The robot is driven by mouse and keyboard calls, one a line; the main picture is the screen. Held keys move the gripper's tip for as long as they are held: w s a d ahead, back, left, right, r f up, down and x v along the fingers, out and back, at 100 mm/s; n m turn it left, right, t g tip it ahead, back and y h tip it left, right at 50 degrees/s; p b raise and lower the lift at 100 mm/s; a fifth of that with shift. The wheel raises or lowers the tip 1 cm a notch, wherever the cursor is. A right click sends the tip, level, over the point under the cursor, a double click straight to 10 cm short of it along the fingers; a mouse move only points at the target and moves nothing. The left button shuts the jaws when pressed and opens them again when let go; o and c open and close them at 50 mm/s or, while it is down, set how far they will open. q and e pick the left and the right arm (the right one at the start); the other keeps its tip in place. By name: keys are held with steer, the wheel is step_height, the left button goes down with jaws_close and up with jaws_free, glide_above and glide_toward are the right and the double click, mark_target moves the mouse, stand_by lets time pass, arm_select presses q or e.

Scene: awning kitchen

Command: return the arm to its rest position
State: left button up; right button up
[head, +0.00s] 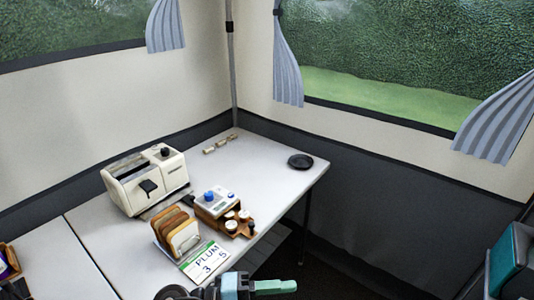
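My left gripper (272,287) shows at the bottom edge, with its dark arm coming in from the left and a pale green finger pointing right. It is in front of the table's near edge, below the card. Only one finger outline is clear, so its opening cannot be told. I see nothing held in it. My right gripper is not recognisable in view.
The white table (110,255) bears a cream toaster (145,182), a rack of bread slices (183,238), a "PLUM 3 5" card (206,262), a wooden caddy (214,203) and a black dish (300,161). A teal object (508,258) stands at right.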

arm_select(q)
steer(key=s+a+f+n+t+y+p, duration=0.2)
steer(key=a+f+n+t+y, duration=0.4)
steer(key=n, duration=0.5)
steer(key=s+a+f+n+t+y+p, duration=0.15)
steer(key=a+n+t+y, duration=0.35)
steer(key=a+n+t, duration=0.5)
steer(key=s+a+f+n+g+y, duration=0.2)
steer(key=s+f, duration=0.4)
steer(key=s, duration=0.3)
steer(key=s+a+f+n+g+y+p, duration=0.1)
steer(key=s+a+f+n+g+y, duration=0.2)
steer(key=s+f+n+g, duration=0.3)
steer(key=s+a+f, duration=0.1)
steer(key=s, duration=0.3)
steer(key=shift+s+a+f+n+g, duration=0.25)
steer(key=shift+a+f+n+g, duration=0.05)
steer(key=shift+a+g, duration=0.1)
arm_select(e)
steer(key=w+r+t, duration=0.1)
steer(key=w+r, duration=0.2)
steer(key=r, duration=0.3)
steer(key=shift+w+d+r, duration=0.15)
steer(key=shift+w+d, duration=0.2)
steer(key=shift+w, duration=0.05)
arm_select(q)
steer(key=shift+c, duration=0.5)
